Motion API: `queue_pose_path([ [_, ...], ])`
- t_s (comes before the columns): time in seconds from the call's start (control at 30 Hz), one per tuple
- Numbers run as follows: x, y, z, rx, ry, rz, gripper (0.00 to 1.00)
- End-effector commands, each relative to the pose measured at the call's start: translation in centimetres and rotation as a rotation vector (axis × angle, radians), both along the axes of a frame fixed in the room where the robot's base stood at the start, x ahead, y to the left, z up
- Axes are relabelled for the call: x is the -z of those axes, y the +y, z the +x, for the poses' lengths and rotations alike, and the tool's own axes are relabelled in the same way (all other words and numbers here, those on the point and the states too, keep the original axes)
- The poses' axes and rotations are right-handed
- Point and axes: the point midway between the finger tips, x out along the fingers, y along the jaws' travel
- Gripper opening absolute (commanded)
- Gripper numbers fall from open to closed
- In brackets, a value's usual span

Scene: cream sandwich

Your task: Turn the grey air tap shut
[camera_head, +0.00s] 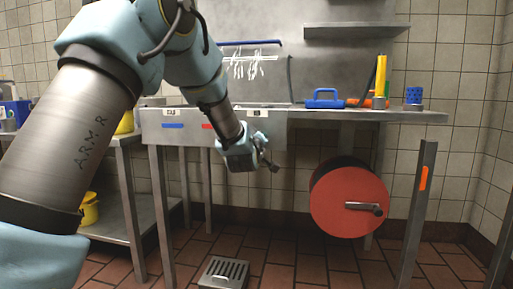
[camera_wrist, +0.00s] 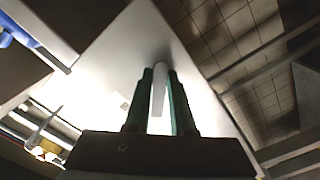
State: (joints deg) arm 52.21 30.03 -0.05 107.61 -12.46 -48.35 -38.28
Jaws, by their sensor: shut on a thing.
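My gripper (camera_head: 268,163) is just below the front edge of the steel table, near the middle of the head view. In the wrist view its two dark green fingers (camera_wrist: 160,92) are closed on a pale grey tapered bar, which looks like the lever of the grey air tap (camera_wrist: 158,97). The bar lies between the fingers, against a bright pale panel. The tap's body cannot be made out in either view, and how far the lever is turned cannot be told.
The steel table (camera_head: 300,113) carries a blue-handled tool (camera_head: 324,99) and a blue cup (camera_head: 414,95). A red drum (camera_head: 349,201) with a crank hangs below at the right. A floor drain (camera_head: 224,272) lies below my gripper.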

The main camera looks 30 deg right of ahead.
Motion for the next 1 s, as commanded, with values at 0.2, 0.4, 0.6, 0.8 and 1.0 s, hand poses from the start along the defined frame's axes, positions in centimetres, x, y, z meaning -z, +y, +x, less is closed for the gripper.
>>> queue_pose_path([
  [0.2,-0.6,-0.4,-0.4,-0.001,0.141,-0.153,0.00],
  [0.4,-1.5,-0.7,-0.7,-0.001,0.267,-0.288,0.00],
  [0.6,-2.3,-0.9,-0.9,-0.001,0.377,-0.406,0.00],
  [0.8,-2.9,-0.9,-0.9,-0.001,0.458,-0.492,0.00],
  [1.0,-3.4,-1.0,-1.0,0.000,0.506,-0.543,0.00],
])
